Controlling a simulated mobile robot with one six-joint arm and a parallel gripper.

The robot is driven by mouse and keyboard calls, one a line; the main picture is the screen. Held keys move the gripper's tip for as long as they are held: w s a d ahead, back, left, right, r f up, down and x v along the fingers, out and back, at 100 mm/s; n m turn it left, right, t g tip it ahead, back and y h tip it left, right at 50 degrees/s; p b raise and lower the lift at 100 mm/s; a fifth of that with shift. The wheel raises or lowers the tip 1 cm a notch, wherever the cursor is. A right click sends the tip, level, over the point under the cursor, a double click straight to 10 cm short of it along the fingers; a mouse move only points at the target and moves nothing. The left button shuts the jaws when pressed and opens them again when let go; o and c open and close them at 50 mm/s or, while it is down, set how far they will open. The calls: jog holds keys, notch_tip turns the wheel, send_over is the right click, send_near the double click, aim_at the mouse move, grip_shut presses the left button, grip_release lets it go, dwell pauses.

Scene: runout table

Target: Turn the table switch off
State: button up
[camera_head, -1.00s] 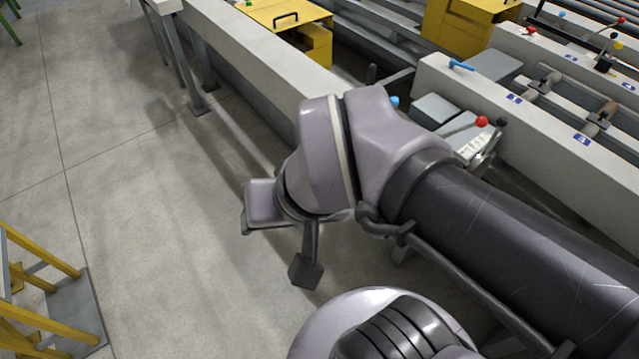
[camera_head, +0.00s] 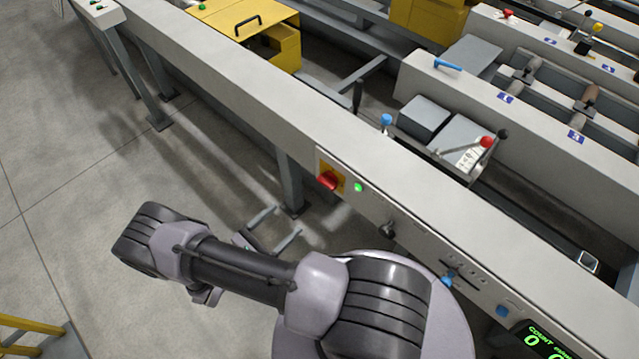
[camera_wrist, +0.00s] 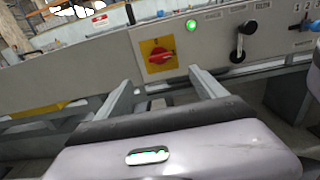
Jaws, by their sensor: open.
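The table switch is a red rotary knob (camera_head: 328,180) on a yellow plate, set in the side of the light grey table. In the wrist view the red knob (camera_wrist: 160,54) sits above and between the finger tips, its grip looking roughly level. A green lamp (camera_head: 358,187) just right of it is lit; it also shows in the wrist view (camera_wrist: 191,25). My gripper (camera_head: 287,220) is open and empty, its two fingers pointing at the panel and apart from the switch. It also shows in the wrist view (camera_wrist: 162,76).
Right of the lamp are a black-knobbed lever (camera_head: 388,230), a blue control (camera_head: 449,279) and a green-lit counter display (camera_head: 545,345). A table leg (camera_head: 289,182) stands below the switch. A yellow box (camera_head: 250,30) lies beyond the table.

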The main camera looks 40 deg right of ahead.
aim_at(322, 184)
jog(key=d+b, duration=0.1)
jog(key=d, duration=0.4)
jog(key=w+d+b, duration=0.1)
jog(key=d, duration=0.4)
jog(key=d+b, duration=0.1)
jog(key=d, duration=0.5)
jog(key=shift+w, duration=0.15)
jog(key=c, duration=1.4)
jog(key=shift+o, duration=0.2)
jog(key=n, duration=0.4)
jog(key=shift+w, duration=0.1)
jog(key=n, duration=0.4)
jog(key=shift+n+b, duration=0.35)
jog(key=shift+n, duration=0.05)
jog(key=n, duration=0.4)
jog(key=shift+w, duration=0.15)
jog(key=shift+f+n, duration=0.15)
jog(key=shift+n, duration=2.35)
